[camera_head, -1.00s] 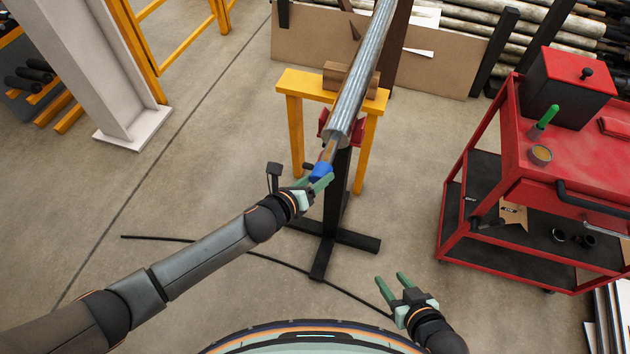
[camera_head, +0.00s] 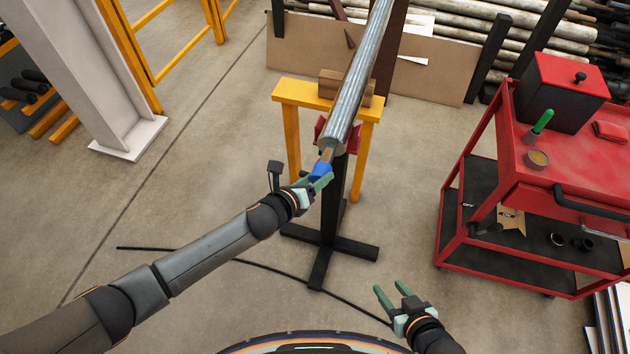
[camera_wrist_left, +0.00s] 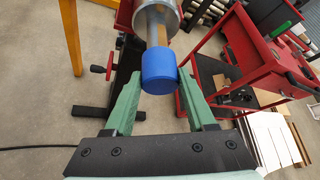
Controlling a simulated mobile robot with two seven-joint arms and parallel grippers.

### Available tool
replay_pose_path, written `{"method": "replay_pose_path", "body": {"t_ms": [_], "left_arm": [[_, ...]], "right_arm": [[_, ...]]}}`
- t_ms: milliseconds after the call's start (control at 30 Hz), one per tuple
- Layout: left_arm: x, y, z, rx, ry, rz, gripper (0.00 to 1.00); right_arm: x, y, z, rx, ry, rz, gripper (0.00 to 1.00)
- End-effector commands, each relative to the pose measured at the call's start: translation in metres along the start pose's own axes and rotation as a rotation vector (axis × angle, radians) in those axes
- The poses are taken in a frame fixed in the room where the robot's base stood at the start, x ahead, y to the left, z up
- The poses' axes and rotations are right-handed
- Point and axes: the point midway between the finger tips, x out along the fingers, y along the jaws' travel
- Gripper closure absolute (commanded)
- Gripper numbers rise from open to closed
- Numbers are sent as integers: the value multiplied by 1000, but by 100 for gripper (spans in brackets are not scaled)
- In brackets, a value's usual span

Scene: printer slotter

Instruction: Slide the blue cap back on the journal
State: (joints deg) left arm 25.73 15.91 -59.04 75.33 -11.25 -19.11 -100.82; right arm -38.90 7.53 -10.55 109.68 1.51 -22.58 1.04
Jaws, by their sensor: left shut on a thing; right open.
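The blue cap (camera_head: 320,170) is at the near end of the journal (camera_head: 327,154), a narrow shaft sticking out of the long grey metal roller (camera_head: 356,88). In the left wrist view the cap (camera_wrist_left: 157,75) is in line with the journal (camera_wrist_left: 157,32) and appears to cover its end; bare shaft shows between cap and roller. How deep the shaft sits inside is hidden. My left gripper (camera_wrist_left: 160,88) is shut on the cap, one green finger on each side. My right gripper (camera_head: 389,296) is open and empty, low over the floor at the right.
A black stand (camera_head: 333,215) with spread feet holds the roller, beside a yellow trestle (camera_head: 290,95). A red tool cart (camera_head: 555,175) stands at the right. A black cable (camera_head: 270,263) lies on the floor. A pale column (camera_head: 90,75) stands at the left.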

Motion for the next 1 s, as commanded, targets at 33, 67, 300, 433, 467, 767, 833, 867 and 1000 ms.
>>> {"method": "replay_pose_path", "body": {"t_ms": [33, 67, 300, 433, 467, 767, 833, 867, 1000], "left_arm": [[2, 0, 1, 0, -1, -1, 97], [2, 0, 1, 0, -1, -1, 97], [5, 0, 3, 0, 0, 0, 98], [5, 0, 3, 0, 0, 0, 98], [5, 0, 3, 0, 0, 0, 98], [5, 0, 4, 0, -1, 0, 98], [6, 0, 4, 1, -1, 0, 98], [6, 0, 4, 1, -1, 0, 98], [7, 0, 5, 1, -1, 0, 97]], "right_arm": [[0, 0, 1, 0, 0, 0, 50], [1, 0, 1, 0, 0, 0, 50], [1, 0, 1, 0, 0, 0, 50], [1, 0, 1, 0, 0, 0, 50], [1, 0, 1, 0, 0, 0, 50], [1, 0, 1, 0, 0, 0, 50], [1, 0, 1, 0, 0, 0, 50], [1, 0, 1, 0, 0, 0, 50], [1, 0, 1, 0, 0, 0, 50]]}}
